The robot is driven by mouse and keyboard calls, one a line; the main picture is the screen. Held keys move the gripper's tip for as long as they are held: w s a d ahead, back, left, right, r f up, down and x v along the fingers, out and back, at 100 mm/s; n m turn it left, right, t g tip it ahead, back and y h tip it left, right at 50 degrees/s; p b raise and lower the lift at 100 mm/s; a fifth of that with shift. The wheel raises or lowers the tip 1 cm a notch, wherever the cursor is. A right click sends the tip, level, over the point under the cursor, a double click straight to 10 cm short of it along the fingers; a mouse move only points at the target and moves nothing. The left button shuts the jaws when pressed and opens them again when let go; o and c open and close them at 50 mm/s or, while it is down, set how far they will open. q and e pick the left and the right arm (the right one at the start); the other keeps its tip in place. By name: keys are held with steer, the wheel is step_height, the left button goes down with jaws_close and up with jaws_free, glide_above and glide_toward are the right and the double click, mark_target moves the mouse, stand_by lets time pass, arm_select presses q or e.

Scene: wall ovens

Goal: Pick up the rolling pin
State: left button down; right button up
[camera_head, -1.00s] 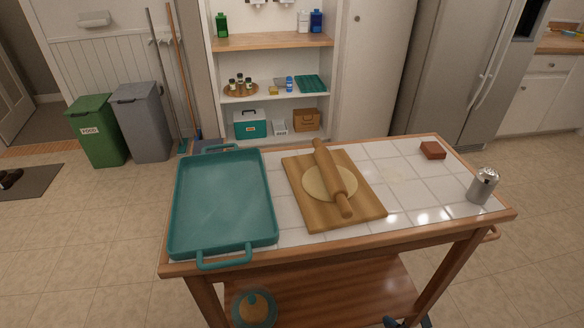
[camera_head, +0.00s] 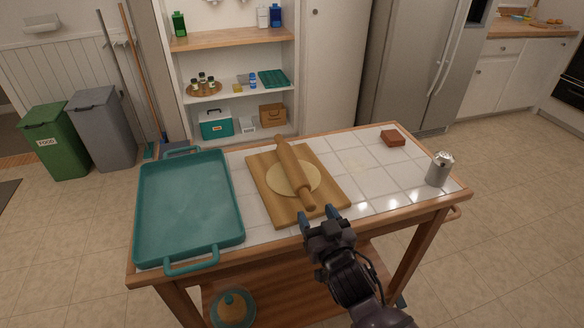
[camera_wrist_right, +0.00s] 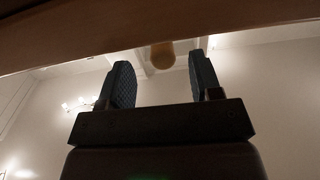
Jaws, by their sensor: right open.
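The wooden rolling pin (camera_head: 294,172) lies on a round of flat dough (camera_head: 310,181) on a wooden board (camera_head: 262,196), on the tiled top of the cart. One handle points toward the front edge. My right gripper (camera_head: 319,214) is open and empty, just in front of the board's near edge and close to the pin's near handle. In the right wrist view, the two fingers (camera_wrist_right: 158,82) stand apart, with a rounded wooden end (camera_wrist_right: 162,55), seemingly the pin's handle, beyond and between them. My left gripper is not in view.
A teal tray (camera_head: 141,215) fills the cart's left side. A metal shaker (camera_head: 439,169) and a reddish block (camera_head: 393,138) stand at the right. The cart's wooden edge (camera_wrist_right: 120,28) crosses the top of the wrist view. White tiles right of the board are clear.

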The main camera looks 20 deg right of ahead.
mark_target(302, 191)
steer(key=shift+w+a+r, duration=0.1)
steer(key=shift+w+a, duration=0.1)
steer(key=shift+w, duration=1.3)
steer(key=shift+w+a, duration=0.15)
steer(key=shift+w, duration=1.3)
jaws_close()
